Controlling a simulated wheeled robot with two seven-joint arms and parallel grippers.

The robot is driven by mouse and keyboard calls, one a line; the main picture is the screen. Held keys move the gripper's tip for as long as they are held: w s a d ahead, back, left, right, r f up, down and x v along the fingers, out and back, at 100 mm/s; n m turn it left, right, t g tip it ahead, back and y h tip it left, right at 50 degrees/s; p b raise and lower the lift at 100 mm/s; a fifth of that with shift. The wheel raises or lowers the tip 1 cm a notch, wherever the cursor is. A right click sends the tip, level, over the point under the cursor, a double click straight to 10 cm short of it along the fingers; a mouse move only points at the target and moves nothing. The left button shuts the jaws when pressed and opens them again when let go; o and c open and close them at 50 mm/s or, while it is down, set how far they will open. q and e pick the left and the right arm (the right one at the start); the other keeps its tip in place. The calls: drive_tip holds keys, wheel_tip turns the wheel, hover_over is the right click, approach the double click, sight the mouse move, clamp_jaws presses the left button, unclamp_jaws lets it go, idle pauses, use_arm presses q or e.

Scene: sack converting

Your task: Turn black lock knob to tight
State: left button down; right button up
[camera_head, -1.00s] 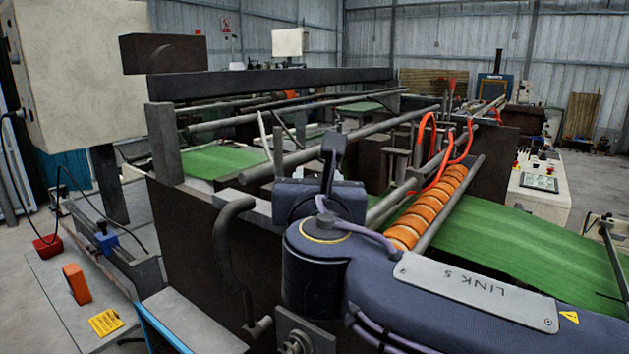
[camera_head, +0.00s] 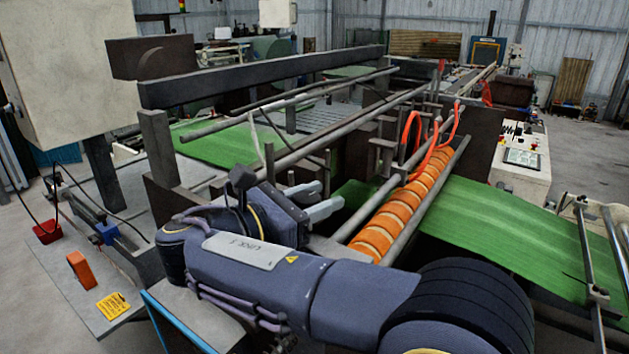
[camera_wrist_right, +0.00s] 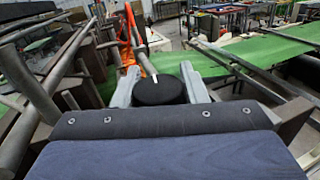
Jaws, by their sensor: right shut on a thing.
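The black lock knob (camera_wrist_right: 158,91) is a round black disc with a white pointer line, seen in the right wrist view. The line points away from the gripper and slightly left. My right gripper (camera_wrist_right: 157,88) is shut on the knob, with one grey finger on each side of it. In the head view my right gripper (camera_head: 318,200) reaches in beside the machine, near the lower end of the orange roller. The knob cannot be made out there. Any tight marking is too small to see. My left gripper is not in view.
The orange-ringed roller (camera_head: 405,205) and orange hoses (camera_head: 412,137) lie just beyond my gripper. Green sack web (camera_head: 500,235) runs out to the right. Long grey bars cross the machine. A side table (camera_head: 75,300) with an orange block (camera_head: 80,269) stands at left.

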drive_tip(key=m+g+h, duration=0.1)
drive_tip(key=m+g, duration=0.1)
drive_tip(key=m+g+h, duration=0.1)
drive_tip(key=g, duration=0.2)
drive_tip(key=s+m+g+h, duration=0.1)
drive_tip(key=m+g, duration=0.1)
drive_tip(key=shift+d+m+g, duration=0.15)
drive_tip(key=shift+m+g, duration=0.15)
drive_tip(key=shift+g, duration=0.6)
drive_tip(key=o, duration=1)
drive_tip(key=shift+d, duration=0.1)
